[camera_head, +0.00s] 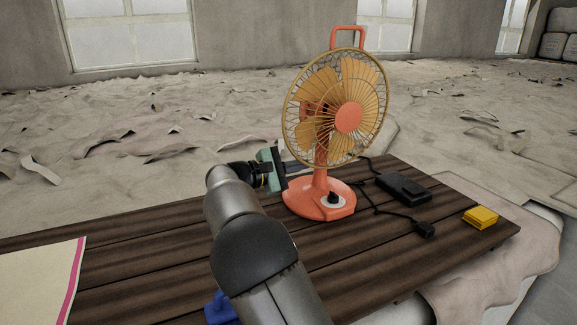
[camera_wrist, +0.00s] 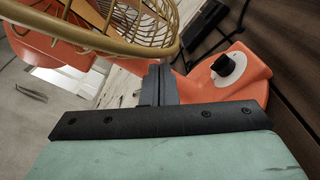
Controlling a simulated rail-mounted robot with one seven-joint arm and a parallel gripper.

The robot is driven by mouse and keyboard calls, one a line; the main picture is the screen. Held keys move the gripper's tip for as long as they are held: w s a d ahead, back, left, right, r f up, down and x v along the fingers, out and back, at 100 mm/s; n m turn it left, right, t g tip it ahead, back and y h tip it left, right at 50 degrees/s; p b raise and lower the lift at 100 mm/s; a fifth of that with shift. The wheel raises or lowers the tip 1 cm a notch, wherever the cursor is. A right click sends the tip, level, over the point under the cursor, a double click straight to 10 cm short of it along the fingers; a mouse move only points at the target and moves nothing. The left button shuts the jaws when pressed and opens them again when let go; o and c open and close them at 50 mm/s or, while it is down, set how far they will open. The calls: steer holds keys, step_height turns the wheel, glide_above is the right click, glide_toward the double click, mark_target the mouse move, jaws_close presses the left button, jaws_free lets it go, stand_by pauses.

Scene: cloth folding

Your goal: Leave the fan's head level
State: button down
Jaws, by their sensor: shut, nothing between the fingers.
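The orange fan stands upright on the wooden table, its round base (camera_head: 318,200) near the table's far side. Its head (camera_head: 337,108) has a yellow wire cage and orange hub, and appears tilted slightly upward in the head view. My gripper (camera_head: 300,165) is shut and empty, beside the fan's neck and below the cage. In the wrist view my gripper's fingers (camera_wrist: 158,85) are together close to the orange stand, with the cage rim (camera_wrist: 110,45) above them. I cannot tell whether they touch the fan. The base with its dark knob (camera_wrist: 222,66) shows at right.
A black box (camera_head: 403,187) with a cable and plug (camera_head: 425,230) lies right of the fan. A yellow block (camera_head: 480,217) is near the table's right corner. A cream cloth or sheet with a pink stripe (camera_head: 75,270) lies left. A blue object (camera_head: 219,309) is partly hidden by my arm.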

steer(key=shift+s+d+r, duration=0.1)
steer(key=shift+d, duration=0.05)
steer(key=shift+s+d+r+b, duration=0.2)
steer(key=shift+s+b, duration=0.1)
steer(key=shift+s, duration=0.1)
steer(key=shift+s+d+r+b, duration=0.2)
steer(key=shift+s+b, duration=0.05)
steer(key=shift+s, duration=0.1)
steer(key=shift+r, duration=0.15)
steer(key=shift+w, duration=0.1)
